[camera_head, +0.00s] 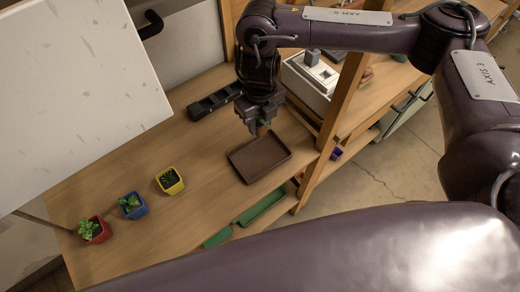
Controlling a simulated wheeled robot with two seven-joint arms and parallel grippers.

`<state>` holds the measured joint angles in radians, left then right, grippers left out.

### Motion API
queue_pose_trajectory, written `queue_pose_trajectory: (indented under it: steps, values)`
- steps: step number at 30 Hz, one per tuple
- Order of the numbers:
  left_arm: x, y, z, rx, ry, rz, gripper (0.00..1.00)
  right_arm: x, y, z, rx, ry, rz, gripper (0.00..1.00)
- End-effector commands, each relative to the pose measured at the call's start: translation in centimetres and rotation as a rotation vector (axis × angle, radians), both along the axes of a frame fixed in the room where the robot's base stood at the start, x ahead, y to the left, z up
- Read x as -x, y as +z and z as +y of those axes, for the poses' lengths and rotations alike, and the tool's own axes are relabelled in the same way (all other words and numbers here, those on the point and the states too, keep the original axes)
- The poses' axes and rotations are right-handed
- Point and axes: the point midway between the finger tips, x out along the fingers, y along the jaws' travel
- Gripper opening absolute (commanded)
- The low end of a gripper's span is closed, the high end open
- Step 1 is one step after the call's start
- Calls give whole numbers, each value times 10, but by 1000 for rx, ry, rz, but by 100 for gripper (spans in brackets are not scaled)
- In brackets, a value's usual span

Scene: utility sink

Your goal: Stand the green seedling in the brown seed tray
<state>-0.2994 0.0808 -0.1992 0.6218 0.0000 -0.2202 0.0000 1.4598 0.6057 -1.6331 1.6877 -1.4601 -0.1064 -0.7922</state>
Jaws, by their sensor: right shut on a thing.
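The brown seed tray (248,176) lies flat on the wooden bench, with a low rim and an empty-looking inside. My right gripper (257,125) points down over the tray's far edge. It is shut on the green seedling (264,123), of which only a small green bit shows between the fingers. The rest of the seedling is hidden by the gripper, and I cannot tell whether it touches the tray. My left gripper is not in view.
Yellow (170,181), blue (133,206) and red (95,230) potted plants stand left on the bench. A black divided holder (214,101) lies behind the tray. A wooden post (340,100) rises at right. A white panel (75,85) fills the upper left. Green trays (262,207) sit lower in front.

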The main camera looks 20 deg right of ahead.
Motion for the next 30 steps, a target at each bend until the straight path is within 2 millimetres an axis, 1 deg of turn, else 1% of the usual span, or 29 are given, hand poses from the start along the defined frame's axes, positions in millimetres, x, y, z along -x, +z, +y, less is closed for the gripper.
queue_pose_trajectory:
  steps: [1, 3, 6, 10, 12, 17, 21, 23, 26, 30]
  values:
    - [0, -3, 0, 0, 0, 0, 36, 2, -17, 1, -2, -3, 8, 11]
    - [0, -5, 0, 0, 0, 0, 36, 3, -35, 0, -1, -3, 9, 11]
    - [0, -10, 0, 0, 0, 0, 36, 2, -62, 0, -2, -5, 8, 11]
    - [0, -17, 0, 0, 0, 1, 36, 2, -88, 1, -2, -3, 5, 11]
    - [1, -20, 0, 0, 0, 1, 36, 1, -97, 1, -2, -2, 2, 11]
    - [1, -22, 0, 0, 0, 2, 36, 0, -108, 0, 0, -2, -1, 11]
    - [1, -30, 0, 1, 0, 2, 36, 1, -129, 1, -2, -2, 2, 11]
    - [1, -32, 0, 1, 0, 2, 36, 1, -137, 1, -2, -2, 2, 11]
    - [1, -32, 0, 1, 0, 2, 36, 0, -142, 0, 1, -2, -1, 11]
    - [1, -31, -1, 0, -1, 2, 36, 0, -141, 0, 0, -1, -2, 11]
